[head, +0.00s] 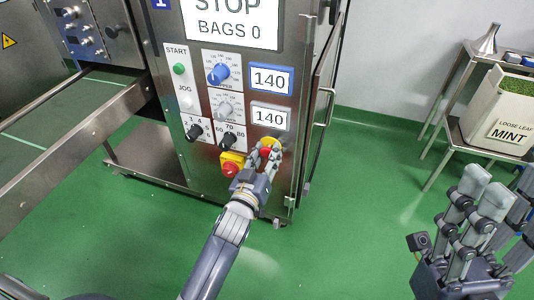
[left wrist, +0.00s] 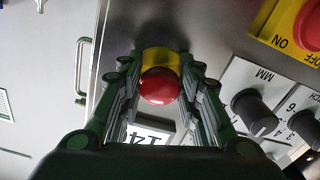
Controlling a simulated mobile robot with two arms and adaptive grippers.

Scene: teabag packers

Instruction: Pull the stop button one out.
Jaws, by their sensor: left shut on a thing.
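The stop button (left wrist: 159,86) is a round red knob on a yellow base, at the lower right of the steel machine's panel. It also shows in the head view (head: 266,151), partly covered by my left gripper (head: 268,148). In the left wrist view the fingers of my left gripper (left wrist: 160,80) stand on both sides of the red knob and are shut on it. Whether the knob is pushed in or out I cannot tell. My right gripper (head: 497,190) is open and empty at the lower right of the head view, away from the machine.
Left of the button sits a red and yellow ON/OFF switch (head: 231,167). Dials, the START button (head: 179,69) and a screen reading STOP (head: 232,20) are above. A steel table (head: 462,75) with a MINT box (head: 497,110) stands at right. Green floor lies open between.

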